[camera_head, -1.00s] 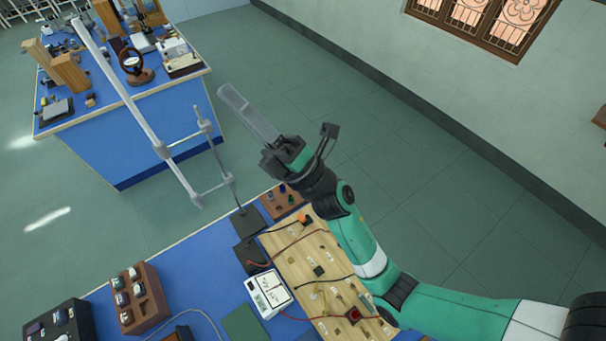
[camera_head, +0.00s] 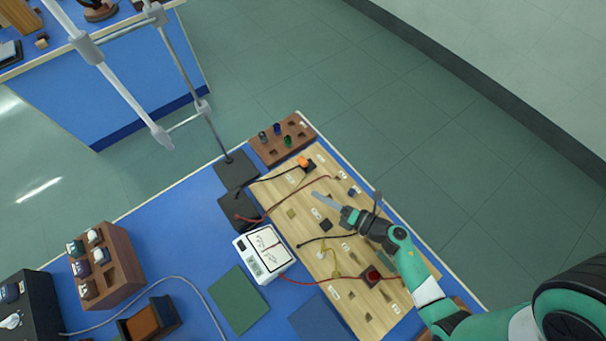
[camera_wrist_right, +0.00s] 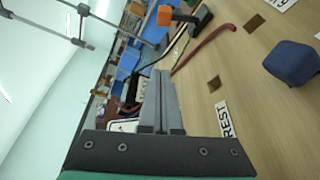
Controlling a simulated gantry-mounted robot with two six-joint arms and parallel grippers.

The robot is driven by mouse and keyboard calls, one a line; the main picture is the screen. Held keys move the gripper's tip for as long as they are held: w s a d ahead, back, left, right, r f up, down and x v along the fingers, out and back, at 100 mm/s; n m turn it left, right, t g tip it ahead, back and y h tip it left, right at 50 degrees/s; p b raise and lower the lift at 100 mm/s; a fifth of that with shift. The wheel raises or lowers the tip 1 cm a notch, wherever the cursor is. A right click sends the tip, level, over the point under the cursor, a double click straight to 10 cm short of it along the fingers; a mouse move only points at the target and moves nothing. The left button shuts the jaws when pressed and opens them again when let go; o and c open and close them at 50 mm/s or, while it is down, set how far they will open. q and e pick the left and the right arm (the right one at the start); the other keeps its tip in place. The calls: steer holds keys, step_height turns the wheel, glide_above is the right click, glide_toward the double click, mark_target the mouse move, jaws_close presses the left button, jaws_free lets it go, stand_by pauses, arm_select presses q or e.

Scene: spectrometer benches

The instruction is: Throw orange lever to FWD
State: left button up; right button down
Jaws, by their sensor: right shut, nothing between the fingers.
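The orange lever (camera_head: 304,161) is at the far end of the wooden board (camera_head: 291,189), close to the brown block with coloured pegs. In the right wrist view the orange lever (camera_wrist_right: 166,15) shows at the top as an orange end on a dark body, beyond the fingertips. I cannot read any FWD label by it. My right gripper (camera_head: 316,196) is over the board, nearer to me than the lever and apart from it. Its long grey fingers (camera_wrist_right: 161,78) are shut together with nothing between them. My left gripper is in neither view.
Red and black wires (camera_head: 290,197) cross the board. A dark blue knob (camera_wrist_right: 292,62) and a label reading REST (camera_wrist_right: 225,119) are near the right fingers. A stand base (camera_head: 236,169) with a tall rod is left of the board. A white meter (camera_head: 262,254) lies at its left edge.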

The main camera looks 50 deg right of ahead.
mark_target(294, 186)
steer(key=shift+w+r, duration=0.1)
steer(key=shift+r, duration=0.05)
steer(key=w+b, duration=0.1)
steer(key=w, duration=0.2)
steer(key=w+f, duration=0.1)
steer(key=w, duration=0.2)
steer(key=w+b, duration=0.1)
steer(key=w, duration=0.2)
steer(key=shift+w+a+f+b, duration=0.25)
steer(key=shift+a+f+b, duration=0.05)
steer(key=shift+a, duration=0.05)
steer(key=d+r, duration=0.1)
steer(key=d+p, duration=0.1)
steer(key=d, duration=0.1)
steer(key=shift+s+r, duration=0.15)
steer(key=shift+r, duration=0.2)
steer(key=shift+d+r, duration=0.1)
steer(key=shift+d, duration=0.2)
